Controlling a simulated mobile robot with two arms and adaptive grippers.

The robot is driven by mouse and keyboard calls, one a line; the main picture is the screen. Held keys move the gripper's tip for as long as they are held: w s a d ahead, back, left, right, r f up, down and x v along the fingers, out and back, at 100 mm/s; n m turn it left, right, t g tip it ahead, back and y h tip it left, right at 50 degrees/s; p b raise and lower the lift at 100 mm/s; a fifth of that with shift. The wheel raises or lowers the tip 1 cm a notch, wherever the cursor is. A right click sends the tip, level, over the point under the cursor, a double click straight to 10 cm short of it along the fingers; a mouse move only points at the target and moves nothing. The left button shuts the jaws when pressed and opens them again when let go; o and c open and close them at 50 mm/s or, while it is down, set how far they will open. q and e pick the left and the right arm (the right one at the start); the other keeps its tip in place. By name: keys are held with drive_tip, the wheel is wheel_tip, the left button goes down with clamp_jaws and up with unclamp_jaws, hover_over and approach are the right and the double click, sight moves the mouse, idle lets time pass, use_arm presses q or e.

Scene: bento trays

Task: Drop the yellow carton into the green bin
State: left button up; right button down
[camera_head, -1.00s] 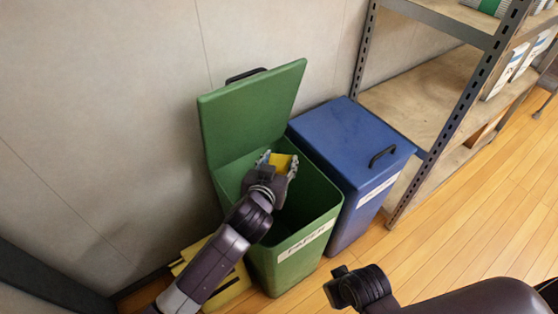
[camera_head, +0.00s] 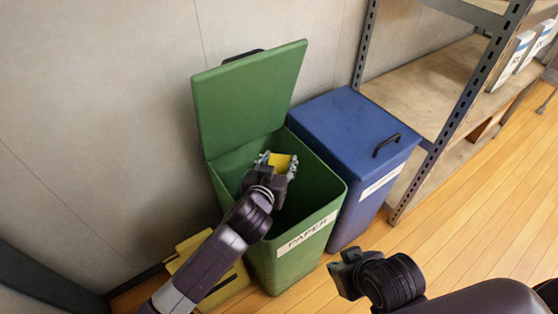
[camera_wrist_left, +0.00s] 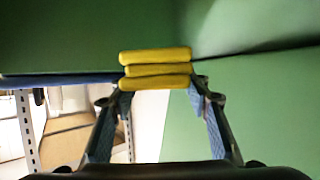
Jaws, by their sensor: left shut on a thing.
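The green bin (camera_head: 318,212) stands with its lid (camera_head: 250,95) raised against the wall; its front label reads PAPER. My left gripper (camera_head: 278,160) is over the bin's opening, shut on the yellow carton (camera_head: 281,164). In the left wrist view the carton (camera_wrist_left: 156,70) shows as stacked yellow ridges between the two fingertips, with green bin surfaces behind it. Whether the carton is below the rim is hard to tell.
A blue bin (camera_head: 350,130) with a shut lid and black handle stands right beside the green one. A yellow bin (camera_head: 225,285) is partly hidden behind my left arm. A metal shelf (camera_head: 440,85) stands at the right. Wooden floor (camera_head: 460,230) is clear in front.

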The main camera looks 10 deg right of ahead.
use_arm(q)
drive_tip(key=o, duration=1)
drive_tip(key=shift+s, duration=0.1)
drive_tip(key=v, duration=1.1)
drive_tip(key=shift+s+a+r, duration=0.1)
drive_tip(key=shift+s+a, duration=0.2)
